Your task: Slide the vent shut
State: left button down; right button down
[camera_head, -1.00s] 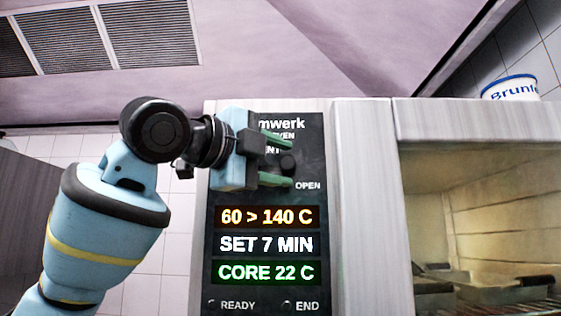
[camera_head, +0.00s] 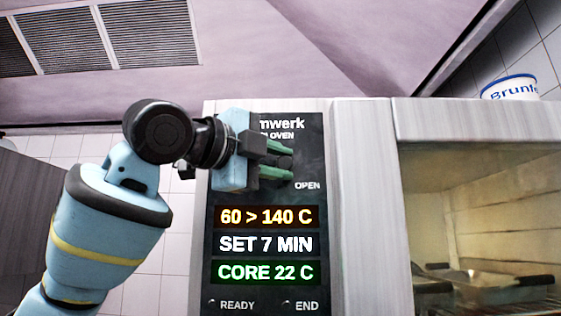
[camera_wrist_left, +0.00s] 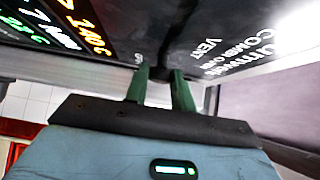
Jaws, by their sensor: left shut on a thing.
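The oven's black control panel (camera_head: 315,165) faces me, with an OPEN label (camera_head: 307,186) on it. The vent's small dark knob stands between my left gripper's fingers and is mostly hidden in the head view; a dark bit of the vent knob (camera_wrist_left: 168,74) shows between the fingers in the wrist view. My left gripper (camera_head: 288,161) has green fingers and is shut on the knob, just above the OPEN label. A VENT label (camera_wrist_left: 207,47) shows in the wrist view, but my gripper hides it in the head view. My right gripper is not in view.
Lit displays (camera_head: 266,244) sit below the gripper on the panel. To the right is the oven chamber (camera_head: 500,215) with trays inside. A white tub (camera_head: 510,88) stands on top of the oven. A ceiling vent grille (camera_head: 150,35) is at upper left.

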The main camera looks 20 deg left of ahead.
pick_arm(q)
jog(key=s+a, duration=0.1)
jog(key=a, duration=0.5)
jog(key=shift+s+a, duration=0.25)
jog(key=shift+s, duration=0.15)
jog(key=c, duration=1.5)
grip_release()
jog(key=shift+a, duration=0.1)
jog(key=o, duration=0.3)
jog(key=shift+s+a, duration=0.15)
